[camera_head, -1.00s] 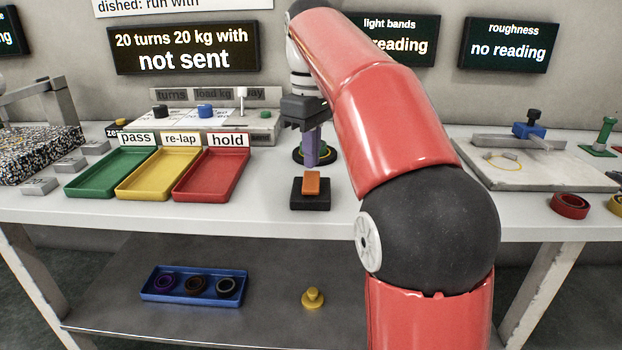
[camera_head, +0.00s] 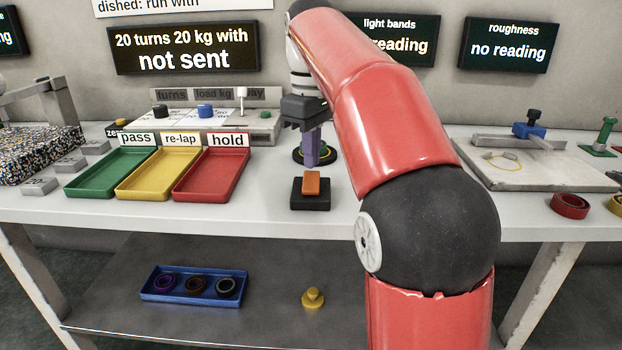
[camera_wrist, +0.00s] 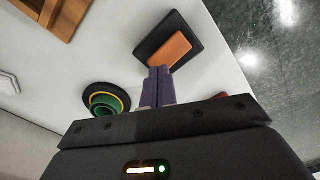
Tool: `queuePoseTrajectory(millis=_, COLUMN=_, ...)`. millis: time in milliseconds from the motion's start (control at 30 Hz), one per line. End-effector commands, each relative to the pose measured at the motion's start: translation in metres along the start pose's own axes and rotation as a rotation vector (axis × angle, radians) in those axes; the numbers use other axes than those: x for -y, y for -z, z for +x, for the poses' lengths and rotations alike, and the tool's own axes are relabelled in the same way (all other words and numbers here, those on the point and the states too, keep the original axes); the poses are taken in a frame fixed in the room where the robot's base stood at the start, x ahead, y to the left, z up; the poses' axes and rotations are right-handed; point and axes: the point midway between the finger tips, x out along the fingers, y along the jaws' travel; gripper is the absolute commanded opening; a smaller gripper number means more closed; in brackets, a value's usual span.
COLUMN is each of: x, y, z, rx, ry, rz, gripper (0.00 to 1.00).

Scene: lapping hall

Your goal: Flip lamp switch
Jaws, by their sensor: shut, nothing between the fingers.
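The lamp switch is an orange rocker (camera_head: 311,184) on a black base (camera_head: 310,202), standing on the bench near its front edge. The orange rocker also shows in the wrist view (camera_wrist: 169,51), on its black base (camera_wrist: 150,44). My gripper (camera_head: 311,163) points down just behind the switch, with its purple fingers shut and empty. In the wrist view my fingertips (camera_wrist: 158,72) overlap the near end of the rocker; I cannot tell whether they touch it. A dark round stand with a green ring (camera_head: 328,155) is partly hidden behind my fingers.
Green (camera_head: 110,173), yellow (camera_head: 157,175) and red (camera_head: 211,176) trays stand left of the switch. A control box with knobs (camera_head: 262,122) is behind them. A grey plate (camera_head: 540,176) lies at the right. The bench just left and right of the switch is clear.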

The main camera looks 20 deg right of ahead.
Motion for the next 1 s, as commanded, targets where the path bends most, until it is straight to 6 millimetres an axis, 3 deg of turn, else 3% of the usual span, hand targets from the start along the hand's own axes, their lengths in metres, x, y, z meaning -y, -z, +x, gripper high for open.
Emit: queuePoseTrajectory(millis=1000, x=0.000, y=0.000, z=0.012, rx=0.000, ry=0.000, rz=0.000, gripper=0.00)
